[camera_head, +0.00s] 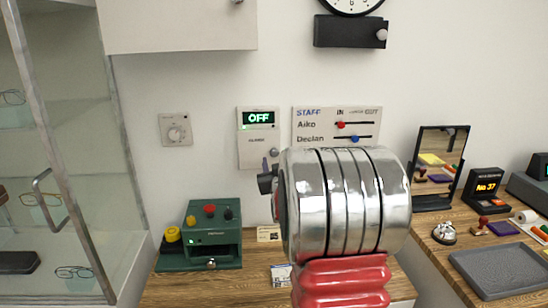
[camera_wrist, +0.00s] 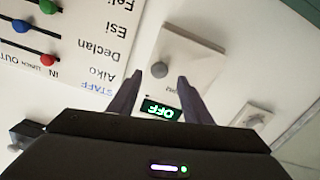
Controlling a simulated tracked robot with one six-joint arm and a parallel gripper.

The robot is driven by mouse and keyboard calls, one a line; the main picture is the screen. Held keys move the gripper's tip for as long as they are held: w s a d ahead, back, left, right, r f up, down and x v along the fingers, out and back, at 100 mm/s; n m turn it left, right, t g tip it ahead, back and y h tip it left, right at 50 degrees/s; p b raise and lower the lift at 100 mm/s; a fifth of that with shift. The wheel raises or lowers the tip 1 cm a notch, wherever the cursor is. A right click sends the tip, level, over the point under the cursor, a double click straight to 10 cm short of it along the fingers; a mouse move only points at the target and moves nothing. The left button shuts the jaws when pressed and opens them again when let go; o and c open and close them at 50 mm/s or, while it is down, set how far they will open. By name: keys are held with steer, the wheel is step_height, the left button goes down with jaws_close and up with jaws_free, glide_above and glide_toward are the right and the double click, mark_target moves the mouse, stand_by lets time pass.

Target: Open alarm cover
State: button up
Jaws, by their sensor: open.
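The alarm panel is on the wall left of the staff board in the head view. Its display (camera_head: 258,118) reads OFF in green. Below it is the pale alarm cover (camera_head: 256,150) with a small grey knob (camera_head: 274,152); the cover looks closed. In the wrist view, which is upside down, the cover (camera_wrist: 195,55), knob (camera_wrist: 160,70) and OFF display (camera_wrist: 160,109) lie ahead of me. My gripper (camera_wrist: 159,79) is open and empty, and the knob appears between its fingertips. I cannot tell the remaining distance. In the head view my arm hides most of the gripper (camera_head: 268,179).
The staff board (camera_head: 337,125) with coloured sliders is beside the panel on the right. A dial thermostat (camera_head: 175,130) is on the left. A green machine (camera_head: 212,235) stands on the wooden counter below. A glass cabinet (camera_head: 75,150) stands at the left.

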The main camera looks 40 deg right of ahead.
mark_target(274, 153)
steer(key=shift+x, duration=2.25)
steer(key=shift+c, duration=0.3)
